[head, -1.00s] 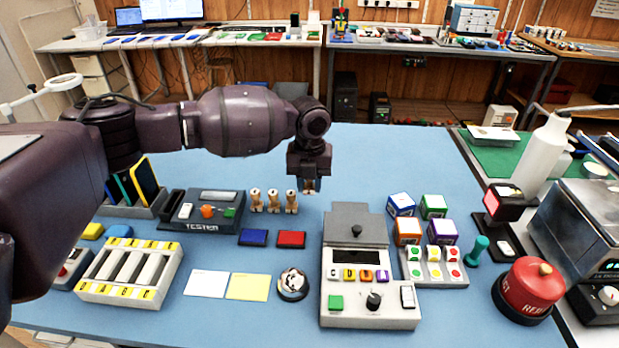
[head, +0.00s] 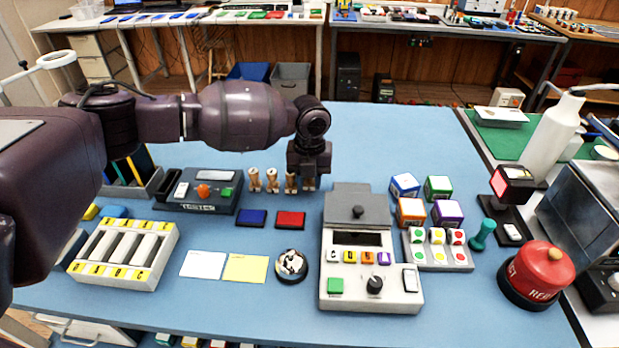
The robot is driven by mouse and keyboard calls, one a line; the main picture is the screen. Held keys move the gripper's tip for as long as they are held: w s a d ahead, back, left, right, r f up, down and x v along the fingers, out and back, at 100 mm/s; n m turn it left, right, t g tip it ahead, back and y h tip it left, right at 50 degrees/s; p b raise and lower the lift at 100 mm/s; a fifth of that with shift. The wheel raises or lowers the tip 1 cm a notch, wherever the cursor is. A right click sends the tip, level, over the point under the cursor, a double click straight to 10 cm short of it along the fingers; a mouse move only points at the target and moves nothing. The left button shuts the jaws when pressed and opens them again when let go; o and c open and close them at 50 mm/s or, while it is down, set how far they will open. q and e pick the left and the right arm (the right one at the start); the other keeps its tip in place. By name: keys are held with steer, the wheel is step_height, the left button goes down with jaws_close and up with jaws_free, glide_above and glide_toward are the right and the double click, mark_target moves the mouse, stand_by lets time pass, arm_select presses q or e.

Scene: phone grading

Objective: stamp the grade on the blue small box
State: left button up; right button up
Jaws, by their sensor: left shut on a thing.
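The blue small box (head: 404,186) with a white top stands at the back left of a group of small boxes, right of centre on the blue table. My left gripper (head: 308,183) is shut on a small wooden stamp, mostly hidden between its fingers. It is low at the right end of a row of wooden stamps (head: 272,181), well left of the blue box. I cannot tell whether the held stamp touches the table. Any mark on the blue box is too small to tell. My right gripper is not in view.
Green (head: 438,188), orange (head: 411,212) and purple (head: 447,213) boxes stand around the blue one. A grey device (head: 357,205) is between gripper and boxes. Blue (head: 251,217) and red (head: 290,220) pads lie in front of the stamps. The table behind the boxes is clear.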

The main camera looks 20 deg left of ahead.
arm_select(q)
steer(key=shift+f, duration=0.7)
steer(key=o, duration=0.9)
